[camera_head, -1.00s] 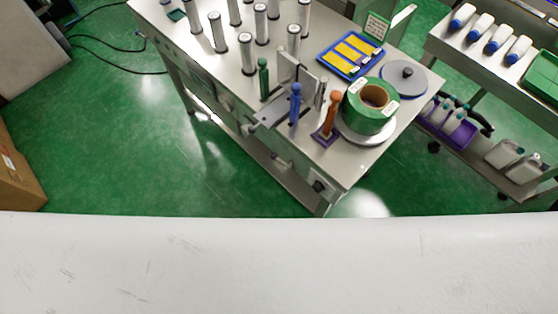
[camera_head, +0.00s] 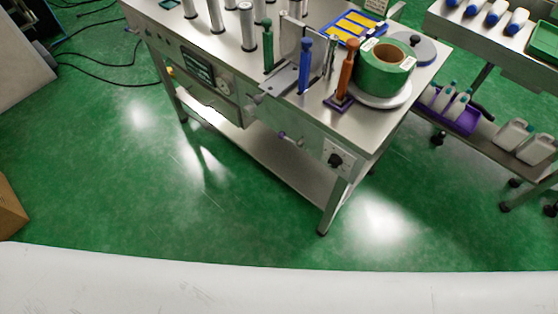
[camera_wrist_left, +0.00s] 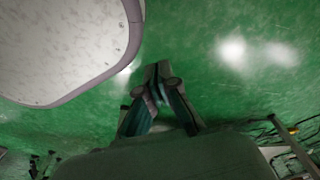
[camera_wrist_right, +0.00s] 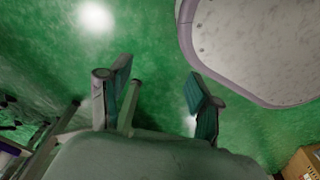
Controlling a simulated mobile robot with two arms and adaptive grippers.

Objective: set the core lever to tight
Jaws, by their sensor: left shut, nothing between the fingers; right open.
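Three upright handles stand at the front of the steel bench (camera_head: 285,125) in the head view: a green one (camera_head: 268,46), a blue one (camera_head: 304,65) and an orange-brown one (camera_head: 346,72) on a purple base beside the green roll. I cannot tell from a label which is the core lever. Neither gripper shows in the head view. My left gripper (camera_wrist_left: 157,84) is shut and empty over the green floor in the left wrist view. My right gripper (camera_wrist_right: 158,84) is open and empty over the floor in the right wrist view. Both are away from the handles.
A green tape roll (camera_head: 386,66) sits on a round plate at the bench's right end. A black knob (camera_head: 335,160) is on the front panel. A side cart (camera_head: 480,120) with bottles stands right. Cables (camera_head: 100,57) lie at left. Floor before the bench is clear.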

